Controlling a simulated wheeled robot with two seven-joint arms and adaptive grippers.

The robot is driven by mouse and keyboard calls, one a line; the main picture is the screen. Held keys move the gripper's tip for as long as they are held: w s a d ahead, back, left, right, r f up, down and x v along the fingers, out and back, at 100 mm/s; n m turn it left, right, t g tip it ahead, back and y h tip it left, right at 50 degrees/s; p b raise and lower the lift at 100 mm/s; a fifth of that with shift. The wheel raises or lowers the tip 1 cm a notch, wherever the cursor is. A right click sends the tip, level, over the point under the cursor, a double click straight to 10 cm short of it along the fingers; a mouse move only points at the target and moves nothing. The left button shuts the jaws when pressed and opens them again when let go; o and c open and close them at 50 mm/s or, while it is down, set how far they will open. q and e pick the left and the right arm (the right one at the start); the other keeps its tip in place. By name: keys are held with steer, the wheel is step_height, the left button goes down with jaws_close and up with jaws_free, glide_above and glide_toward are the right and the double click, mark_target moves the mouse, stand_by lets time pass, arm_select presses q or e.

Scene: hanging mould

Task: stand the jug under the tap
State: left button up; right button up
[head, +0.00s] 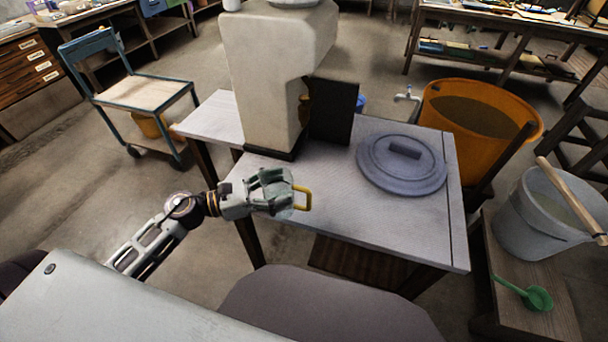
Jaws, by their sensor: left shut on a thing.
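The jug (302,198) shows as a yellow handle and part of a pale, see-through body. My left gripper (284,191) is shut on it, and its fingers hide much of the body. In the picture they lie over the near left part of the grey table (345,225); I cannot tell how high the jug is. A small silvery tap (406,95) shows beyond the table's far edge, left of an orange tub; its lower part is hidden. My right gripper is not in view.
A large beige block-like machine (265,75) stands on the table, with a dark panel (333,110) beside it. A round grey lid (402,165) lies at right. The orange tub (480,115), a grey bucket (540,225) and a green scoop (537,297) are farther right. The table front is bare.

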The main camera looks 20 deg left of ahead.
mark_target(283, 178)
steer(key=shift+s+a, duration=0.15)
arm_select(q)
steer(key=shift+w, duration=3)
steer(key=w+f, duration=0.3)
steer(key=w, duration=1)
steer(key=shift+w+d, duration=0.3)
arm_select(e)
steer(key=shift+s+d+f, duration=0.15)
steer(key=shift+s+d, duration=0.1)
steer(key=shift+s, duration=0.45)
